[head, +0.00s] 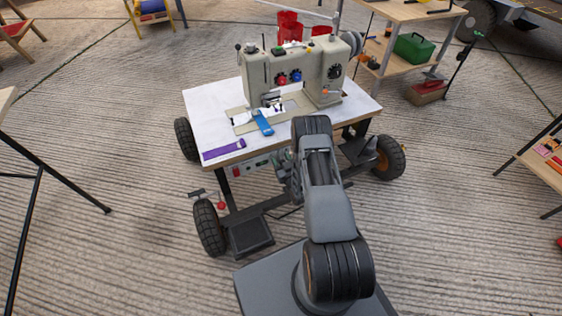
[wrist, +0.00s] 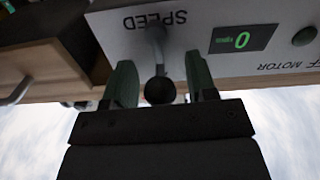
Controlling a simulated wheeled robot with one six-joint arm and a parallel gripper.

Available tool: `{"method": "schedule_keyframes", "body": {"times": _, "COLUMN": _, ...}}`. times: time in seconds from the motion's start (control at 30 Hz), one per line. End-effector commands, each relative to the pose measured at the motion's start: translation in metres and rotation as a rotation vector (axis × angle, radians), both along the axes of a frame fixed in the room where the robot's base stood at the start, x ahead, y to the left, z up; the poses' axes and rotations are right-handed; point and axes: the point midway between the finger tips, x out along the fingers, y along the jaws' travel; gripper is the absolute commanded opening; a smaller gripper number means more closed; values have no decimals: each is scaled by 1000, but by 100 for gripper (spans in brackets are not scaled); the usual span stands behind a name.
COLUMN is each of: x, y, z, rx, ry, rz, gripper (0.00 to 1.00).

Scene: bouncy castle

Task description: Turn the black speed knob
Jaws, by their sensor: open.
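The black speed knob (wrist: 160,91) shows in the wrist view as a round black ball on a grey stem, under the upside-down word SPEED on a pale panel (wrist: 205,20). My gripper (wrist: 161,84) is open, with one green finger on each side of the knob. Gaps show between the knob and both fingers. In the head view my gripper (head: 287,176) is at the front of the cart, beside the control panel (head: 250,167). My arm hides the panel's right part, and I cannot make out the knob there.
A beige sewing machine (head: 259,72) stands on the white-topped wheeled cart (head: 205,110), with a purple strip (head: 223,150) and a blue piece (head: 262,122). Open concrete floor lies to the left.

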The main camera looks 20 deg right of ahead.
Motion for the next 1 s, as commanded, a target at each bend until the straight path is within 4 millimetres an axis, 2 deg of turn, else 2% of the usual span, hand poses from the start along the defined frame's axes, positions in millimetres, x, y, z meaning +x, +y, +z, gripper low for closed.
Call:
{"method": "schedule_keyframes", "body": {"times": 0.27, "x": 1, "y": 0, "z": 0, "rx": 0, "ry": 0, "rz": 0, "gripper": 52}}
{"method": "schedule_keyframes", "body": {"times": 0.8, "x": 1, "y": 0, "z": 0, "rx": 0, "ry": 1, "rz": 0, "gripper": 4}}
{"method": "schedule_keyframes", "body": {"times": 1.0, "x": 1, "y": 1, "z": -1, "rx": -25, "ry": 1, "rz": 1, "gripper": 4}}
